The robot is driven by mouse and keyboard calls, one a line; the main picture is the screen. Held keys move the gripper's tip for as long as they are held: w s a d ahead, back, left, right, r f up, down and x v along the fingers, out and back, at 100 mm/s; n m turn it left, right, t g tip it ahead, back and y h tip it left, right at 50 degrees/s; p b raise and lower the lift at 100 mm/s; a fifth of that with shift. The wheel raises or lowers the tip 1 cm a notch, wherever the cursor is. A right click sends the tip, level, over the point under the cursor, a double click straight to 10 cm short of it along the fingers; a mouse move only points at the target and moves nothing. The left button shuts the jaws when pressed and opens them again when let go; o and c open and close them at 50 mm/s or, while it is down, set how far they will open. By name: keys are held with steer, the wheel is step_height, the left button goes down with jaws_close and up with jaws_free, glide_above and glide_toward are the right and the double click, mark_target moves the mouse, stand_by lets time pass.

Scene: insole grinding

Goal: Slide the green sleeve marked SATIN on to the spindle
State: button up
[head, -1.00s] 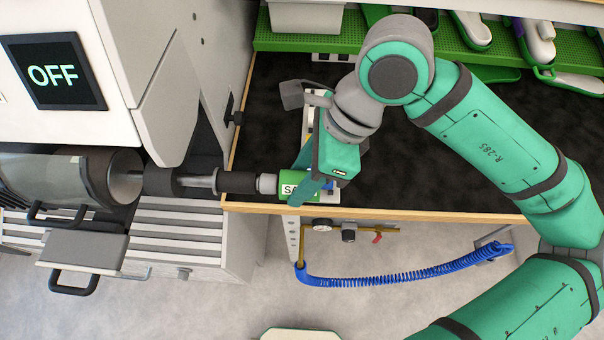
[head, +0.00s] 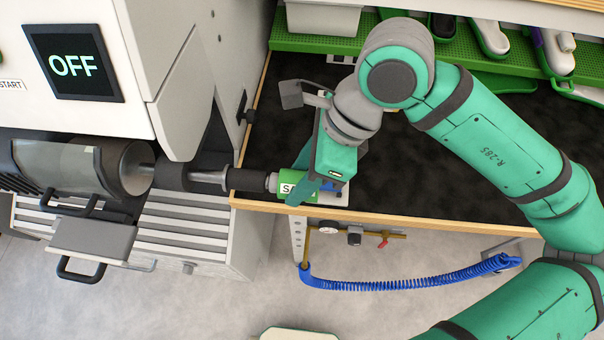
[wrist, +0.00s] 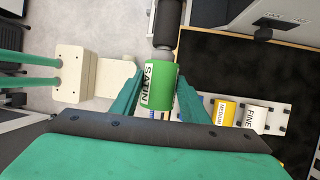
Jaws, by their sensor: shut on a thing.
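The green sleeve marked SATIN (head: 286,187) is held in my gripper (head: 304,188) at the front left corner of the bench. In the wrist view the sleeve (wrist: 160,80) lies between the two green fingers (wrist: 158,98), its label facing the camera. The spindle (head: 208,176) runs sideways out of the machine and bears dark rollers. Its grey end (head: 272,183) meets the sleeve's left end, in line with it. The grey end also shows in the wrist view (wrist: 163,54). How far it reaches inside the sleeve is hidden.
A pale rack holds a yellow MEDIUM sleeve (wrist: 222,110) and a white FINE sleeve (wrist: 254,119), right of my gripper in the wrist view. The machine's screen (head: 74,64) reads OFF. A coiled blue hose (head: 410,283) hangs below the bench's wooden edge (head: 400,220).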

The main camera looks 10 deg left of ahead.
mark_target(247, 171)
steer(key=shift+a, duration=4.65)
stand_by(1.3)
steer(key=o, duration=0.9)
steer(key=shift+r, duration=0.1)
steer(key=v, duration=0.9)
steer(key=shift+d, duration=0.1)
steer(key=shift+v, duration=0.8)
steer(key=shift+s, duration=0.1)
